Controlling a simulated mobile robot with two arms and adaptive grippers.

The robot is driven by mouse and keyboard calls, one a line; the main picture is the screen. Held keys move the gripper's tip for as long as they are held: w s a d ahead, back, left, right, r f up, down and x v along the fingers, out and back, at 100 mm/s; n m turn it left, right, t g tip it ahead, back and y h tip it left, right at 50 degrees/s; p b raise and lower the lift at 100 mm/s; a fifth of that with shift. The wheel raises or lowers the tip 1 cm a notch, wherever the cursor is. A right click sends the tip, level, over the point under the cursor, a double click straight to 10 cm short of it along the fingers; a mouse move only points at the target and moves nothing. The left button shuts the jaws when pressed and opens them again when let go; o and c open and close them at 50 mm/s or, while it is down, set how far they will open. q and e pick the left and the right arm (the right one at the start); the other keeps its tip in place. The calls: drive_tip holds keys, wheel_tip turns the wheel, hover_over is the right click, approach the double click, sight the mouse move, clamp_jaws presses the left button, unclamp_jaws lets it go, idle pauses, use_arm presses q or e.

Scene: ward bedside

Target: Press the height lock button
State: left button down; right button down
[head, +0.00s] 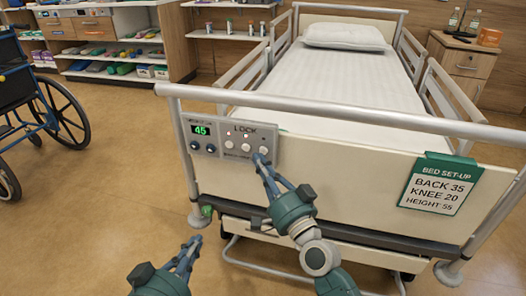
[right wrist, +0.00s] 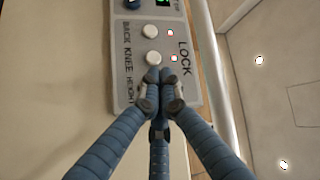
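The grey control panel (head: 220,139) hangs on the bed's footboard, with a green display (head: 201,131) reading 45 and a LOCK row of white buttons. In the right wrist view, the back lock button (right wrist: 153,31) and knee lock button (right wrist: 151,58) show, each beside a small red light. The height lock button is hidden there behind my right gripper's fingertips (right wrist: 160,76); in the head view it shows in part (head: 263,150). My right gripper (head: 260,160) is shut and empty, its tips at that button; contact cannot be told. My left gripper (head: 194,241) is low, away from the panel, apparently empty.
A green-topped card (head: 436,184) on the footboard reads back 35, knee 20, height 55. A wheelchair (head: 40,110) stands at the left. Floor (head: 110,190) between it and the bed is clear.

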drive_tip(key=shift+w, duration=0.15)
idle(0.7)
use_arm(q)
drive_tip(key=shift+w+d+r, duration=0.1)
drive_tip(key=shift+w+r, duration=0.05)
drive_tip(key=shift+r, duration=0.25)
use_arm(e)
drive_tip(key=shift+w+d, duration=0.1)
drive_tip(key=shift+w, duration=0.15)
